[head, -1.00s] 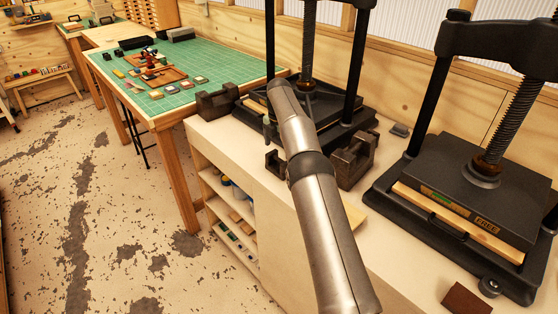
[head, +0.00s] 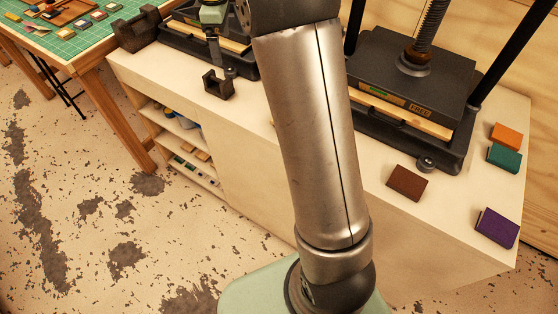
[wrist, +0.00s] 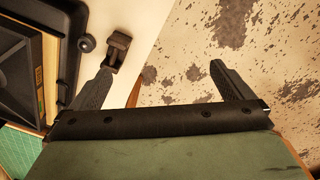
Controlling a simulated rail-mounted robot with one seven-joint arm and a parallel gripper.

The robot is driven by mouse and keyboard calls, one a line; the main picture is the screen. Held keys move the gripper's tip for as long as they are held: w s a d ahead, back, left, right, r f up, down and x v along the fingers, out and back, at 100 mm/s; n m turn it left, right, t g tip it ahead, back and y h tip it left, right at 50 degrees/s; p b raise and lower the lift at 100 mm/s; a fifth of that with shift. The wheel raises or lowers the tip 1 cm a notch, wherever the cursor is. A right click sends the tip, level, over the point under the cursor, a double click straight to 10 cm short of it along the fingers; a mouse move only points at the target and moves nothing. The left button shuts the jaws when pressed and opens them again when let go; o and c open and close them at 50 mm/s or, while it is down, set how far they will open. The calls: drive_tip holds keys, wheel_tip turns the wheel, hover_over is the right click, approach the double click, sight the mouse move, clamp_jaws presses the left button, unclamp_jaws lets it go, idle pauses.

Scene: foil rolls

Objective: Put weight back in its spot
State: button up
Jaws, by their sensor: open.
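A dark iron weight (head: 217,83), a small block with a notch, stands on the pale countertop (head: 240,140) in front of the far press. The same weight shows in the wrist view (wrist: 118,50), beyond my left finger and apart from it. A larger dark notched block (head: 138,30) stands at the counter's left end. My gripper (wrist: 162,85) is open and empty, its two fingers spread wide. In the head view it is small and partly hidden near the far press. I cannot tell which spot belongs to the weight.
The far press (head: 190,42) stands close behind the weight. A nearer press (head: 415,80) holds a board marked FREE. Brown (head: 408,182), purple (head: 496,228), teal (head: 504,158) and orange (head: 506,136) blocks lie at right. A green-matted table (head: 70,35) is at left.

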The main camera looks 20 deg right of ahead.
drive_tip(key=s+f+m, duration=0.3)
drive_tip(key=s+m, duration=0.3)
drive_tip(key=s, duration=1.1)
drive_tip(key=s+f+m, duration=0.4)
drive_tip(key=s+m, duration=0.3)
drive_tip(key=s, duration=1.1)
drive_tip(key=shift+f+t, duration=0.2)
drive_tip(key=shift+t, duration=0.1)
drive_tip(key=shift+a, duration=0.1)
